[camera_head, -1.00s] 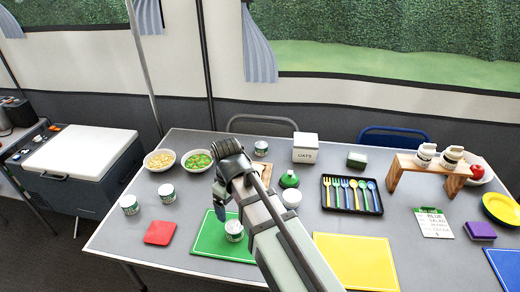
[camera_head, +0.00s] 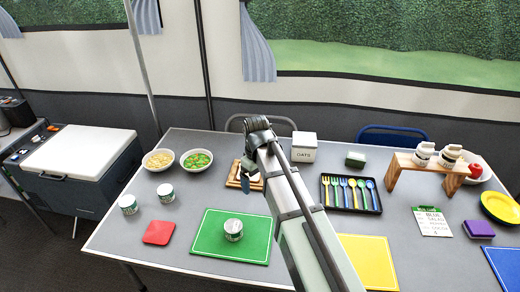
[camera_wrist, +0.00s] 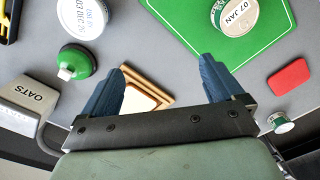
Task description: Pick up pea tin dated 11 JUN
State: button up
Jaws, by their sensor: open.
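No date reading 11 JUN is legible in either view. A tin on the green mat (camera_head: 232,230) reads 07 JAN in the wrist view (camera_wrist: 236,16). Two green-and-white tins, one at the far left (camera_head: 129,205) and one beside it (camera_head: 166,193), show no readable date. One small tin (camera_wrist: 281,123) stands at the right of the wrist view, its lid too small to read. A pale lid (camera_wrist: 84,16) there seems to read 03 DEC. My gripper (camera_wrist: 165,68) is open and empty above the wooden board (camera_wrist: 148,84). My arm hides part of the table behind it.
A green bottle (camera_wrist: 78,64) and the oats box (camera_head: 304,147) stand near the board. Two bowls, one of chickpeas (camera_head: 158,160) and one of peas (camera_head: 197,160), stand left of my gripper. A cutlery tray (camera_head: 350,193) lies right. The red mat (camera_head: 159,232) is bare.

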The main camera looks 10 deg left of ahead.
jog(key=w+a+m, duration=0.2)
jog(key=w+m, duration=1.2)
jog(key=w, duration=0.3)
jog(key=w+a+m, duration=0.2)
jog(key=w+m, duration=1.1)
jog(key=w, duration=0.5)
jog(key=f, duration=0.7)
jog(key=shift+s+d+f, duration=0.15)
jog(key=shift+s+f, duration=0.1)
jog(key=shift+a+f, duration=0.15)
jog(key=shift+f, duration=1.2)
jog(key=shift+a+f, duration=0.1)
jog(key=shift+f, duration=1.25)
jog(key=shift+r, duration=0.1)
jog(key=c, duration=1.2)
